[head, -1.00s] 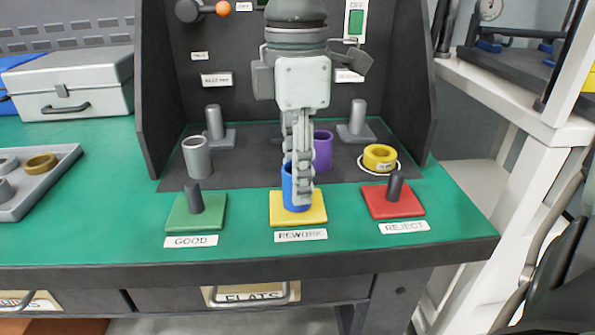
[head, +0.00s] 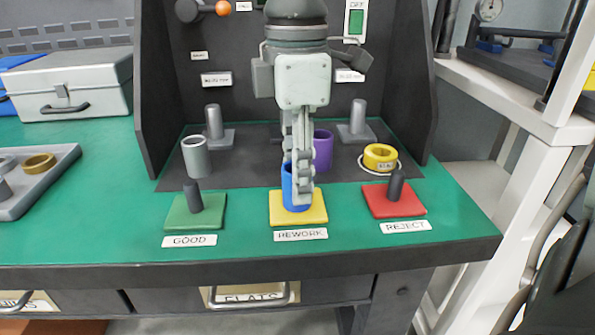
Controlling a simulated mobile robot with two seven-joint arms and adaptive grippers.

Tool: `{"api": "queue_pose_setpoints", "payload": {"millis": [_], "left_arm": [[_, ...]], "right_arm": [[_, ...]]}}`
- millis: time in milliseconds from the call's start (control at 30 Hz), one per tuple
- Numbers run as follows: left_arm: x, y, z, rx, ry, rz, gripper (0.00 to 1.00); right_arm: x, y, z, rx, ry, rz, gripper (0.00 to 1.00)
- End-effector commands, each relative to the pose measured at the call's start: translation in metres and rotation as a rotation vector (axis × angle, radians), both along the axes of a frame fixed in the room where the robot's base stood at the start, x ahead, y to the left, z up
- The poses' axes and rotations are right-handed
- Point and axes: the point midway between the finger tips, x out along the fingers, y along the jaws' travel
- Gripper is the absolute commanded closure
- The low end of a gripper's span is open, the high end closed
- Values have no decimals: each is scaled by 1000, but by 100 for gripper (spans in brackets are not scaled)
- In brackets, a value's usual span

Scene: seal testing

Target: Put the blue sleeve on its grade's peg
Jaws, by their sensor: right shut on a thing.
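The blue sleeve (head: 288,190) stands upright at the yellow REWORK base (head: 313,216). My right gripper (head: 301,195) points down and is shut on the sleeve, hiding part of it. The sleeve appears to be around the REWORK peg, but the peg itself is hidden. The green GOOD base (head: 178,215) has a bare dark peg (head: 194,196) to the left. The red REJECT base (head: 395,208) has a bare dark peg (head: 397,185) to the right. My left gripper is not in view.
A grey sleeve (head: 196,157), a purple sleeve (head: 323,149) and a yellow ring (head: 380,156) stand behind the bases. Two grey posts (head: 214,122) (head: 358,117) stand further back, between dark side panels. A tray (head: 62,165) with rings lies at left.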

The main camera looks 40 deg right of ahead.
Motion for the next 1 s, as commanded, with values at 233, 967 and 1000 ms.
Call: {"api": "queue_pose_setpoints", "payload": {"millis": [233,967,1000], "left_arm": [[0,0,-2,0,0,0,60],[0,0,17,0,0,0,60],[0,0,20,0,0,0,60]], "right_arm": [[-1,0,0,0,1,0,63],[0,0,33,-1,-3,0,43],[0,0,39,-1,-2,-1,43]]}}
